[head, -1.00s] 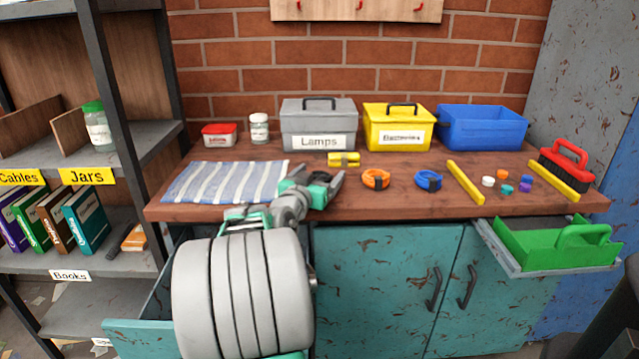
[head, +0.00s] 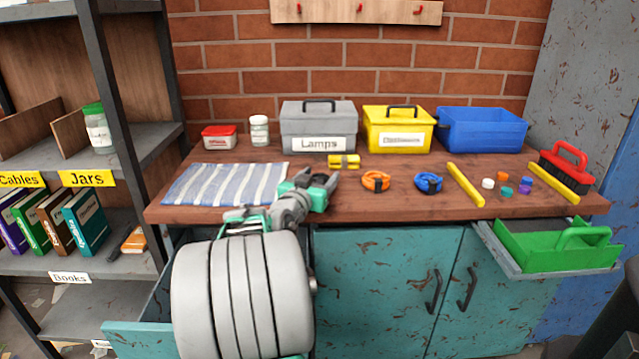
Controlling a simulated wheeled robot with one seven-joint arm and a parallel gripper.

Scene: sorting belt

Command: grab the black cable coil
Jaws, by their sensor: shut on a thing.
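My gripper (head: 325,178) is low over the wooden workbench, just right of the striped cloth and left of the orange coil. It is shut on the black cable coil (head: 318,179), which shows only as a small dark patch between the fingers. Most of the coil is hidden by the gripper. I cannot tell whether the coil still touches the bench. An orange cable coil (head: 376,181) and a blue cable coil (head: 428,182) lie on the bench to the right, apart from the gripper.
A striped cloth (head: 225,184) lies left of the gripper. Behind stand a grey Lamps box (head: 319,120), a yellow box (head: 398,130) and a blue bin (head: 482,130). A small yellow item (head: 344,161) lies close behind the gripper. Yellow bars, several caps and a red brush (head: 568,163) lie right.

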